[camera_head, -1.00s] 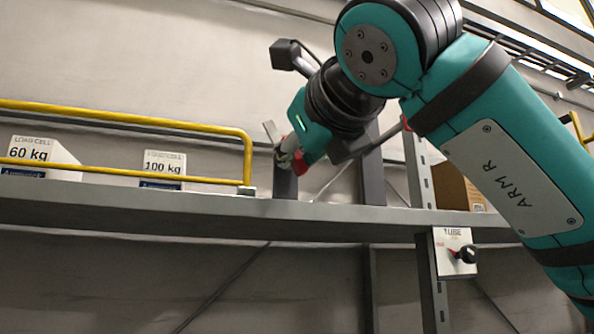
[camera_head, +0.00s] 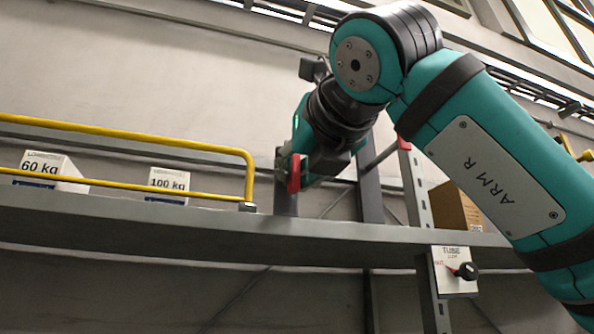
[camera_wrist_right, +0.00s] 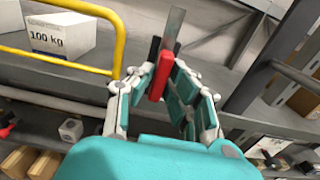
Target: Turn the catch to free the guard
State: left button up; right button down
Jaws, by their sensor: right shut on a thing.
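The red catch (camera_wrist_right: 159,76) sits between the closed fingers of my right gripper (camera_wrist_right: 163,88) in the right wrist view, with a thin grey strip above it. In the head view the red catch (camera_head: 294,173) stands upright at my right gripper (camera_head: 290,166), just above the grey ledge. The fingers are mostly hidden there by the wrist. The guard, a yellow rail (camera_head: 249,172), ends to the left of the gripper; it also shows in the right wrist view (camera_wrist_right: 118,40). My left gripper is not in view.
White blocks marked 60 kg (camera_head: 62,166) and 100 kg (camera_head: 169,181) stand behind the rail. A brown box (camera_head: 452,207) is on the right of the ledge (camera_head: 330,231). A TUBE panel (camera_head: 453,275) with a black knob hangs below it.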

jog(key=shift+f, duration=0.1)
jog(key=c, duration=1.3)
grip_release()
jog(key=v, duration=1.2)
